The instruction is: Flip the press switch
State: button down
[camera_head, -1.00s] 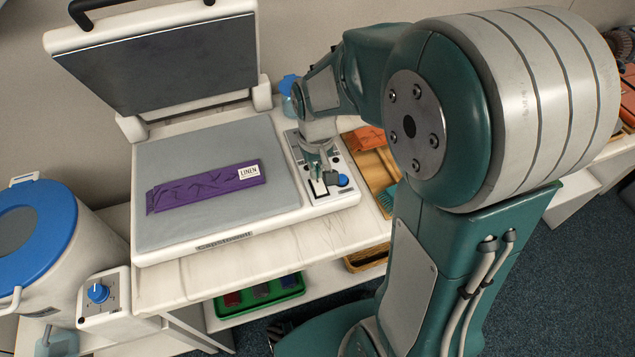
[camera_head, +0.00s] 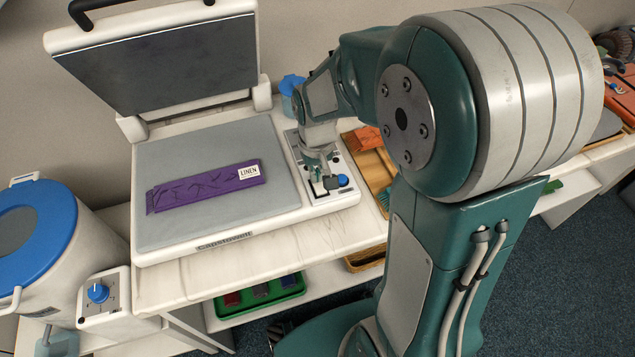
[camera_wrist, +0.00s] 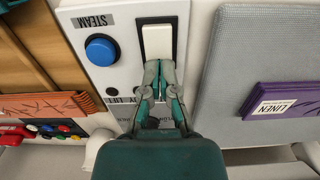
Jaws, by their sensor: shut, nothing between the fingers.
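The press switch (camera_wrist: 157,40) is a white rocker in a black frame on the press's white control panel (camera_head: 300,150). In the wrist view it stands right ahead of my gripper (camera_wrist: 160,68). My gripper is shut and empty, with its fingertips at the near end of the rocker; I cannot tell if they touch it. In the head view my gripper (camera_head: 320,178) is over the panel and partly covers the switch. The blue round button (camera_wrist: 100,50) beside the STEAM label is left of the switch in the wrist view.
The open press (camera_head: 215,140) bears a purple folded cloth (camera_head: 205,188) labelled LINEN. A wooden tray (camera_head: 372,170) with an orange cloth (camera_head: 365,139) lies right of the panel. A blue-lidded pot (camera_head: 35,230) with a knob box (camera_head: 103,297) stands at left.

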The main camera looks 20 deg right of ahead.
jog(key=shift+r, duration=3.45)
jog(key=shift+s+r, duration=0.25)
jog(key=shift+r, duration=0.1)
jog(key=s+r+t, duration=0.5)
jog(key=s+r, duration=0.3)
jog(key=s, duration=0.5)
jog(key=shift+s+r+t, duration=0.25)
jog(key=shift+s+t, duration=0.05)
jog(key=shift+s, duration=0.05)
